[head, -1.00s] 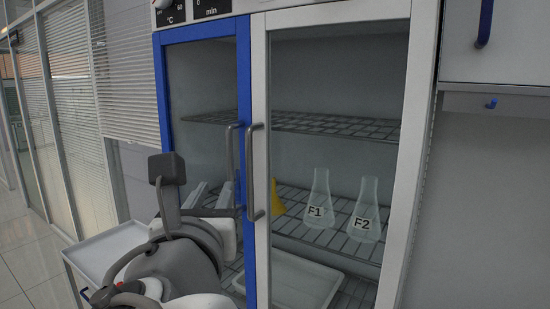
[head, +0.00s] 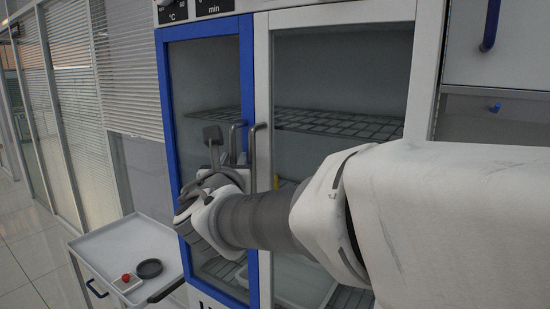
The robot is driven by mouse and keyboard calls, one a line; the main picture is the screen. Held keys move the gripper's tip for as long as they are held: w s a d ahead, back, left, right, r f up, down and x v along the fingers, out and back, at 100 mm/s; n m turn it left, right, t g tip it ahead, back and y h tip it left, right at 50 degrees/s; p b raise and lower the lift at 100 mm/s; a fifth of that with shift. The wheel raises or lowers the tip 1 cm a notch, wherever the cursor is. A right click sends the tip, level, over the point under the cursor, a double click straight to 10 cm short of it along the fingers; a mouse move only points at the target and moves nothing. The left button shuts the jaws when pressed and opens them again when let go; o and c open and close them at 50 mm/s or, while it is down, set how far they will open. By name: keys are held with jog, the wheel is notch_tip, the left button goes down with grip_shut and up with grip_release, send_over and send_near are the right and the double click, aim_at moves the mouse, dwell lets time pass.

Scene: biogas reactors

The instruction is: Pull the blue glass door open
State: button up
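The blue glass door (head: 247,80) is the left door of the cabinet, with a blue frame and a grey vertical bar handle (head: 233,140) near its right edge. It looks shut, flush beside the white-framed door. My gripper (head: 213,150) is in front of the blue door's glass, close to the left of its handle. A dark finger pad shows at handle height. My wrist and forearm cover the lower handles, so I cannot tell whether the gripper touches the handle or how far its fingers are apart.
The white-framed door (head: 262,60) has its own bar handle (head: 252,155) right beside the blue door's. A white cart (head: 120,240) with a small red object (head: 126,277) and a dark round dish (head: 149,268) stands at lower left. Wire shelves show behind the glass.

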grip_shut()
dwell(1.4)
